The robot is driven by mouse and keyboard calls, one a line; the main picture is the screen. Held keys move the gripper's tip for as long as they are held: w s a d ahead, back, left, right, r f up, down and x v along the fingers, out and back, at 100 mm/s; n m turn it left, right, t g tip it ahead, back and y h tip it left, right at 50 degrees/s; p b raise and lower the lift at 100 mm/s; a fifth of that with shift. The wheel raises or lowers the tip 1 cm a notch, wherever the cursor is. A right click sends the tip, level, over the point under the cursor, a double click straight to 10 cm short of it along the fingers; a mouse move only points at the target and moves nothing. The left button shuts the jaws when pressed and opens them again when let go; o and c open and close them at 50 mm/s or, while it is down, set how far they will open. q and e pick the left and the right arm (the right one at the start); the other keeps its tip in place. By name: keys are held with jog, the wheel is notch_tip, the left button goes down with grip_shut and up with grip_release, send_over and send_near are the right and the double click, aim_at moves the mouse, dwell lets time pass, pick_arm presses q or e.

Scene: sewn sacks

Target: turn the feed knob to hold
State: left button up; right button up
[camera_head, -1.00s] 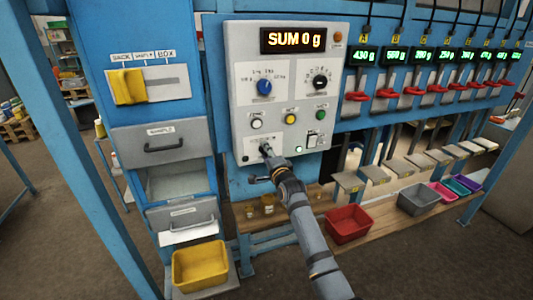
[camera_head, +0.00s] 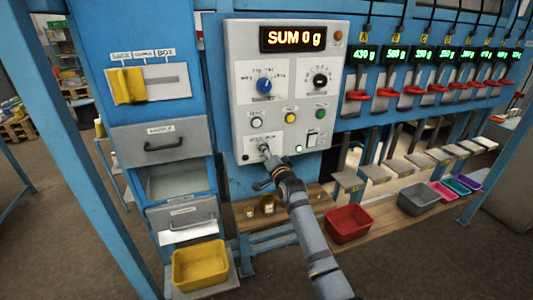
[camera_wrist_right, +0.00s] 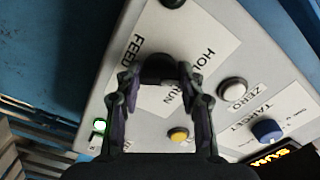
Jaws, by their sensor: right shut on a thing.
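The feed knob (camera_wrist_right: 158,66) is a dark round knob low on the grey control panel (camera_head: 240,90), with FEED and HOLD / RUN lettering beside it in the right wrist view. My right gripper (camera_wrist_right: 158,74) has its two fingers on either side of the knob and is shut on it. In the head view the right gripper (camera_head: 266,153) reaches the panel's lower left and mostly covers the knob. The knob's pointer is hidden, so I cannot tell its setting. My left gripper is not in view.
Above are a blue knob (camera_head: 264,86), a black knob (camera_head: 320,81), a white button (camera_head: 256,123), a yellow button (camera_head: 290,118) and a green button (camera_head: 320,114). The display (camera_head: 293,39) reads SUM 0 g. A red bin (camera_head: 348,224) stands on the shelf below.

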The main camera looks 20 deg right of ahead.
jog(key=shift+f, duration=0.1)
jog(key=o, duration=1.2)
jog(key=s, duration=1.2)
jog(key=shift+d, duration=0.2)
